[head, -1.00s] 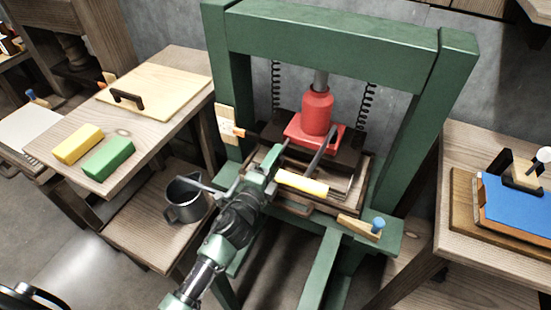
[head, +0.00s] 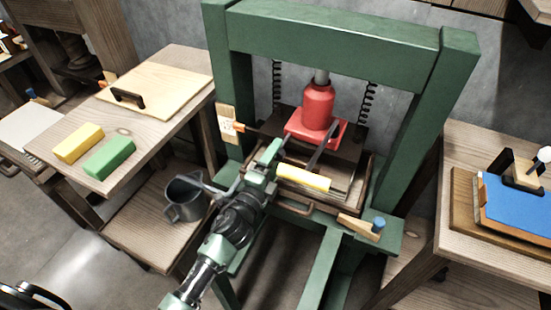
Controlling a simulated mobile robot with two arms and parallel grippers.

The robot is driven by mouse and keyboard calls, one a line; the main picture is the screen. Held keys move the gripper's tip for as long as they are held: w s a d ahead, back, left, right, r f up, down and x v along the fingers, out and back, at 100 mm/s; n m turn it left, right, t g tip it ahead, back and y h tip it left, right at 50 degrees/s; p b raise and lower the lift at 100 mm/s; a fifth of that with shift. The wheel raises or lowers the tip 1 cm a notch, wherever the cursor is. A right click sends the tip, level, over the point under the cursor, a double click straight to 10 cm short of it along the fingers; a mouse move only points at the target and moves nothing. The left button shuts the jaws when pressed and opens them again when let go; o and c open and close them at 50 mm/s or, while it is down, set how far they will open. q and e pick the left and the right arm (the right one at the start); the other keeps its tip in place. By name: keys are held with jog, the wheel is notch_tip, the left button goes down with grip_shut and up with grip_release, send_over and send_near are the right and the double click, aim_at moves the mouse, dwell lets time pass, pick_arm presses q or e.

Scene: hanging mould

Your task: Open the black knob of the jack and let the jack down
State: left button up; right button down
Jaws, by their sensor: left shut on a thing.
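The red jack (head: 318,106) stands upright on a dark plate (head: 345,158) inside the green press frame. A short length of its grey ram (head: 322,77) shows between the jack and the top beam. A dark pump lever (head: 323,150) with a yellow grip (head: 303,179) slopes toward the front. My left gripper (head: 275,150) reaches in from the lower left to the jack's front left corner. It is shut on the black knob, which its jaws hide. My right gripper is out of view.
Two coil springs (head: 366,103) hang behind the jack. A wooden scraper (head: 360,225) lies at the front right. Benches stand on both sides.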

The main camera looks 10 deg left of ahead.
pick_arm(q)
jog(key=s+a, duration=0.1)
jog(key=s, duration=0.6)
jog(key=shift+s+a+b, duration=0.25)
jog(key=shift+s+b, duration=0.05)
jog(key=shift+b, duration=0.15)
